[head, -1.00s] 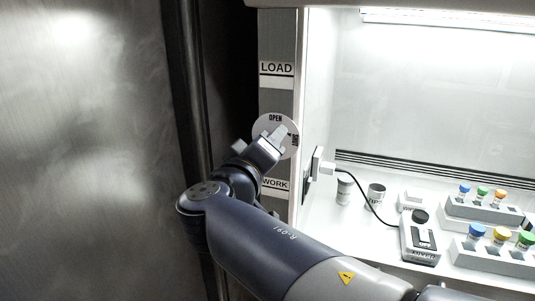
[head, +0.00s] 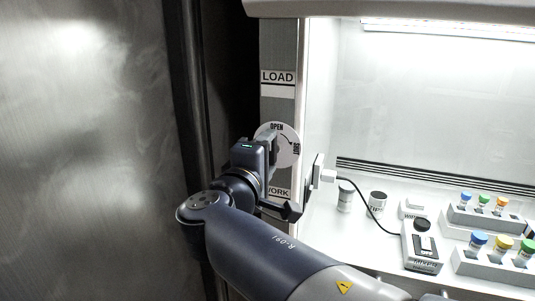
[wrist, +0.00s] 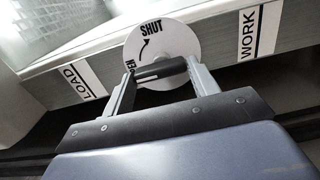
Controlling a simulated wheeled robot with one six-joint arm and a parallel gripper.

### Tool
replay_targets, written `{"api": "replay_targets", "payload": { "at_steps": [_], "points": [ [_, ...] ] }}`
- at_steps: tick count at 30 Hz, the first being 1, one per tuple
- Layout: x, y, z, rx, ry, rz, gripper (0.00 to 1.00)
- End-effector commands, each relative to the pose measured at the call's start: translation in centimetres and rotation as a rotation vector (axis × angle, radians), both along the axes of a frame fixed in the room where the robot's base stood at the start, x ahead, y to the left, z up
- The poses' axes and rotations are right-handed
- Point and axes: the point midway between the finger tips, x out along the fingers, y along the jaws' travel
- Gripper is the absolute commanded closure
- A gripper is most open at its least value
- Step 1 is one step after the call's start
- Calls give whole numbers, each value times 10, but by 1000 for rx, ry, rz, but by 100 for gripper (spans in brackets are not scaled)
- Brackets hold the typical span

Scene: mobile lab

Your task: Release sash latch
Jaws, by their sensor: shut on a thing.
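The round white latch dial (head: 290,140) sits on the grey upright post, with OPEN at its top and SHUT at its right. In the wrist view the dial (wrist: 177,38) shows SHUT, an arrow and part of OPEN. My gripper (head: 270,151) is at the dial, its fingers partly hidden by its own body. In the wrist view my gripper (wrist: 160,77) has the dark bar-shaped latch handle (wrist: 160,70) between its two fingers. The handle lies roughly along the LOAD–WORK line, one end toward OPEN.
LOAD (head: 278,77) and WORK (head: 279,193) labels sit above and below the dial. A white plug (head: 323,174) with a black cable juts out right of the post. Jars, a device (head: 422,247) and vial racks (head: 490,218) stand inside the lit cabinet. A metal panel (head: 80,150) is left.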

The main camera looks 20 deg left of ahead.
Motion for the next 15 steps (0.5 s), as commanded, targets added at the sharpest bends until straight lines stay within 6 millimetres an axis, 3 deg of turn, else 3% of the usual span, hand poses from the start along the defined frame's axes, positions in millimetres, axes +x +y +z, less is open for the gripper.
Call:
{"api": "replay_targets", "payload": {
  "at_steps": [14,15],
  "points": [
    [0,0,-1,-19,1,1,66],
    [0,0,-1,-19,1,1,43]
  ]
}}
